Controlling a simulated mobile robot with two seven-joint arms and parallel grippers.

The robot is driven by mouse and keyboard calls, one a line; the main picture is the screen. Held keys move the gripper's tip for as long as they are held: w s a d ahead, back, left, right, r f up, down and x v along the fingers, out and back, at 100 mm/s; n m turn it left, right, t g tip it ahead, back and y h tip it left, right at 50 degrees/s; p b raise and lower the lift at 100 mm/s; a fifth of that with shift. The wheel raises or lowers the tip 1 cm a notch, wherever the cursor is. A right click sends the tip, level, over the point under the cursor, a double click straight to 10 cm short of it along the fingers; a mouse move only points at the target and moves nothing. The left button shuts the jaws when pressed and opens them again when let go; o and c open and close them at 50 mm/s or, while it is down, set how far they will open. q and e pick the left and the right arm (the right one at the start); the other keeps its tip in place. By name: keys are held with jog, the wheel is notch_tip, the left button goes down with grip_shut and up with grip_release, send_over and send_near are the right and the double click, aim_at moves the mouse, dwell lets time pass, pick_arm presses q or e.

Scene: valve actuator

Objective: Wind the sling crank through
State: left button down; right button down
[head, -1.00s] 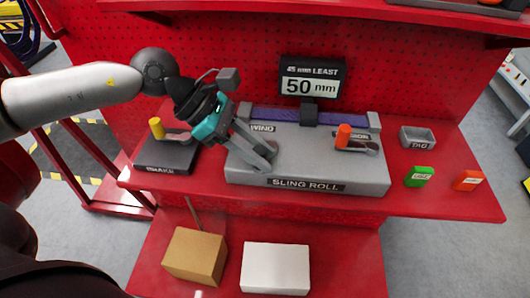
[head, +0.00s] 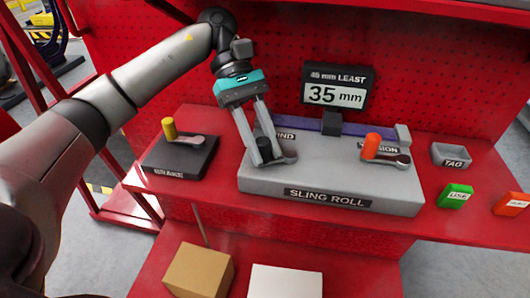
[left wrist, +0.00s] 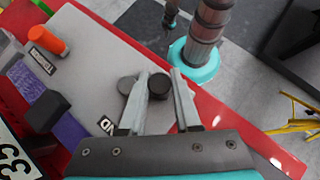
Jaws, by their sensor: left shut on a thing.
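The grey sling roll unit (head: 330,190) sits on the red bench. Its wind crank (head: 288,157) is at the left, with a dark knob (head: 265,148) standing up. My left gripper (head: 264,160) reaches down from above and is shut on this knob; the left wrist view shows the knob (left wrist: 158,86) between the fingers (left wrist: 160,82). A purple sling (head: 290,124) runs along the back under a dark block (head: 331,124). The display (head: 337,86) reads "45 mm LEAST" and 35 mm.
An orange-handled crank (head: 371,147) is on the unit's right side. A dark box with a yellow-handled crank (head: 168,128) stands left. A grey tag tray (head: 451,156), a green block (head: 455,196) and an orange block (head: 512,204) are at the right. Boxes lie below.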

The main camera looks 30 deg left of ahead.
pick_arm(q)
jog(key=shift+w+a+f+m+g, duration=0.1)
jog(key=shift+f+m+g, duration=0.15)
jog(key=shift+m+g, duration=0.05)
jog(key=shift+y, duration=0.3)
pick_arm(e)
jog(key=shift+w+d+f, duration=0.15)
jog(key=shift+d+f, duration=0.2)
jog(key=shift+d, duration=0.2)
pick_arm(q)
jog(key=c, duration=0.9)
grip_release()
jog(key=shift+o, duration=1.4)
jog(key=shift+r, duration=0.15)
pick_arm(e)
jog(key=shift+w+a, duration=0.15)
jog(key=shift+a, duration=0.15)
